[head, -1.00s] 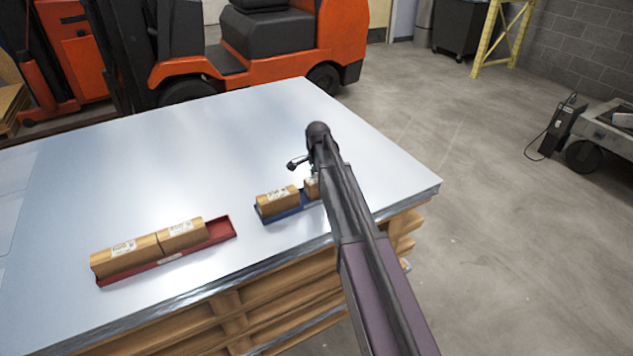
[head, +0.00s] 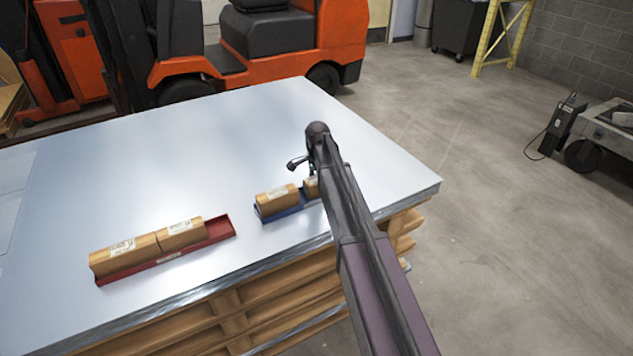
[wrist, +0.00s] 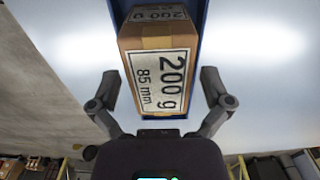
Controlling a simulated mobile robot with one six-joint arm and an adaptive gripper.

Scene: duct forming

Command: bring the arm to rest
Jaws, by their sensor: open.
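My arm reaches over the metal-topped table (head: 150,150), its wrist above the blue tray (head: 284,213). My gripper (wrist: 158,88) is open in the wrist view, with one finger on each side of a brown box (wrist: 158,65) labelled "200 g 85 mm". Neither finger appears to touch the box, which lies in the blue tray. In the head view the arm hides most of the gripper and part of that box (head: 311,187). Another brown box (head: 277,199) sits in the tray's left part.
A red tray (head: 220,229) with two brown boxes (head: 125,257) (head: 181,233) lies to the left on the table. An orange forklift (head: 290,60) stands behind. A wheeled cart (head: 610,130) is at the far right. The tabletop behind the trays is clear.

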